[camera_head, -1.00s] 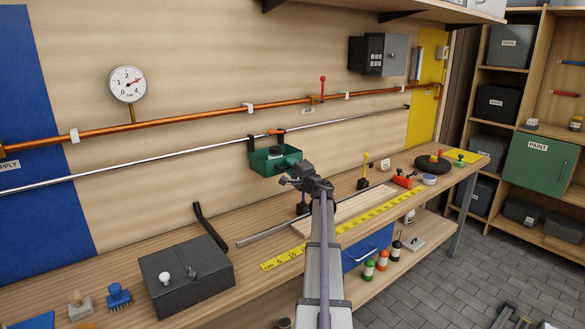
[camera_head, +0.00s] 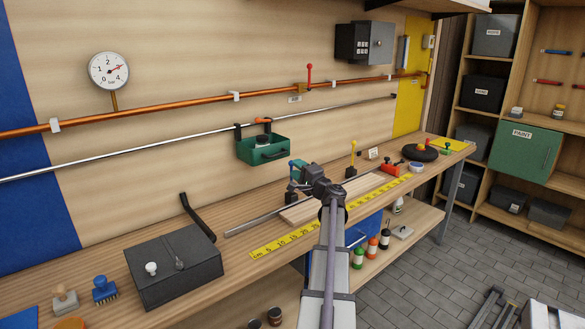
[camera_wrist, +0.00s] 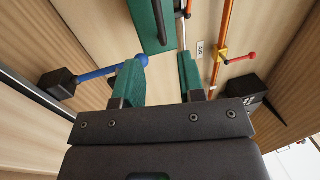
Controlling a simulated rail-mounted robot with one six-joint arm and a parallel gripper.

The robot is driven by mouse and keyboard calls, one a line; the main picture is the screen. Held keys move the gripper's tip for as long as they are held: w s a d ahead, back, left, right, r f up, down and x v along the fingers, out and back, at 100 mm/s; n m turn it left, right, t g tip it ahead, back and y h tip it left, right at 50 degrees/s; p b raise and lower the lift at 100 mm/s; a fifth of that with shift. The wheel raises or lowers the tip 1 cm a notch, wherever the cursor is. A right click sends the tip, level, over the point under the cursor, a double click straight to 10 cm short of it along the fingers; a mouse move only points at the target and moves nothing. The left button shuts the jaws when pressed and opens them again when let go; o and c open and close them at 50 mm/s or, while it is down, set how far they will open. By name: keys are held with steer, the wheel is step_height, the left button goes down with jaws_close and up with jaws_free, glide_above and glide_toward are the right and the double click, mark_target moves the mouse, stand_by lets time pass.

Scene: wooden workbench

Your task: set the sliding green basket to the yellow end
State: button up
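The green basket (camera_head: 275,152) hangs by black hooks from the silver rail (camera_head: 190,148), left of the middle of the wall. The yellow panel (camera_head: 408,85) is at the rail's right end. My gripper (camera_head: 297,172) is just right of and below the basket in the head view, apart from it. In the wrist view its two green fingers (camera_wrist: 162,78) are spread with nothing between them. The basket also shows at the top of the wrist view (camera_wrist: 148,22), beyond the fingers, with its dark handle at the right.
A blue-knobbed lever (camera_wrist: 95,73) stands close by the left finger in the wrist view. A copper pipe (camera_head: 200,104) with a red valve (camera_head: 309,74) runs above the rail. A yellow lever (camera_head: 352,158) and a grey box (camera_head: 175,265) stand on the bench.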

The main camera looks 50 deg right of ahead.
steer(key=shift+c, duration=0.3)
steer(key=w+a+y, duration=0.1)
steer(key=w+a, duration=0.2)
steer(key=w+a+n+y+p, duration=0.1)
steer(key=w+a, duration=0.3)
steer(key=shift+w, duration=0.25)
steer(key=shift+c, duration=0.9)
steer(key=w+a+f+m+g+h, duration=0.2)
steer(key=w+a+m+g+h, duration=0.1)
steer(key=w+a+g+h, duration=0.15)
steer(key=m+g+h, duration=0.6)
steer(key=m+h, duration=0.3)
steer(key=h, duration=0.1)
glide_toward(277, 155)
steer(key=shift+t+y, duration=0.35)
steer(key=p+x, duration=0.2)
steer(key=x, duration=0.8)
steer(key=shift+d, duration=0.45)
jaws_close()
